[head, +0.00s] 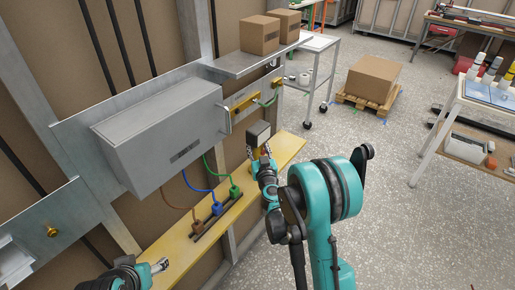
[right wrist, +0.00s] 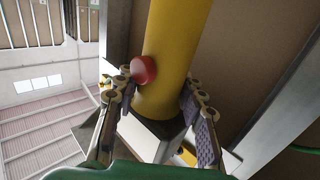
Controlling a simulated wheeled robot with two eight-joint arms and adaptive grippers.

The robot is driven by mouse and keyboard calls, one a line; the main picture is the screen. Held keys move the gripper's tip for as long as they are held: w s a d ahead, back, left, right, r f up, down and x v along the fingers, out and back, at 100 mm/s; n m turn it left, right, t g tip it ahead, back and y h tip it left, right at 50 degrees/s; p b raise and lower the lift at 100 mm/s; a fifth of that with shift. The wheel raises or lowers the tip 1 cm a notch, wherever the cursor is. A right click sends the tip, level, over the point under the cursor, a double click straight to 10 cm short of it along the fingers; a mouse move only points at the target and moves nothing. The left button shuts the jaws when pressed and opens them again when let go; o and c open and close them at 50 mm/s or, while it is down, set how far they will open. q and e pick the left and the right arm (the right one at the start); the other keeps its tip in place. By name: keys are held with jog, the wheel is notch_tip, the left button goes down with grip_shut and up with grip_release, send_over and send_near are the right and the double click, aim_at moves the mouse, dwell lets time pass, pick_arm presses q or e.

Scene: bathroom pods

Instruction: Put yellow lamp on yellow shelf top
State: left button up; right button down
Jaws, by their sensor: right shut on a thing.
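The yellow lamp has a grey box-shaped head (head: 258,133) and a yellow handle with a red button, and the handle (right wrist: 178,55) fills the upper middle of the right wrist view. My right gripper (head: 265,152) is shut on the lamp, with one finger on each side of it in the right wrist view (right wrist: 155,105). The lamp is over the far part of the long yellow shelf (head: 168,247). I cannot tell whether it touches the shelf. My left gripper (head: 160,266) is low at the left, over the near part of the shelf; its opening is unclear.
A grey wall box (head: 160,135) with brown, blue and green cables hangs above the shelf. The cables end in plugs on a dark strip (head: 217,215) on the shelf. A grey upper shelf (head: 245,63) carries cardboard boxes.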

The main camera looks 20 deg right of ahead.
jog(key=c, duration=0.9)
grip_release()
